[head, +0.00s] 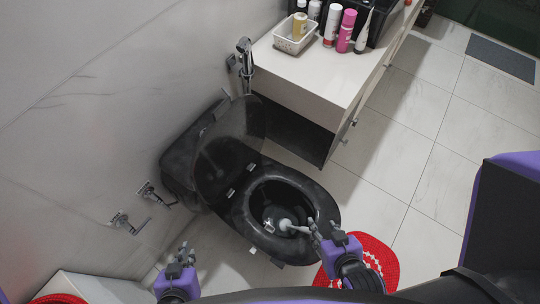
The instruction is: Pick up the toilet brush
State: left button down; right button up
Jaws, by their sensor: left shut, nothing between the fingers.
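The toilet brush (286,225) shows as a small pale head over the open bowl of the black toilet (237,213). Its short visible handle runs right to my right gripper (314,233), which appears shut on it. The fingers hide part of the handle, and I cannot tell whether the brush head touches the bowl. My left gripper (183,253) is shut and empty, low at the left, in front of the toilet and apart from it.
A white counter (310,75) with bottles and a white basket (295,37) stands behind the toilet. A sprayer (244,55) and metal valves (128,223) are on the left wall. A red mat (378,258) lies below my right gripper.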

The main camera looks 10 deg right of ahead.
aim_at(285, 224)
jog(key=k+z, duration=0.25)
jog(key=k, duration=0.2)
jog(key=k+l+z, duration=0.25)
jog(key=k, duration=0.15)
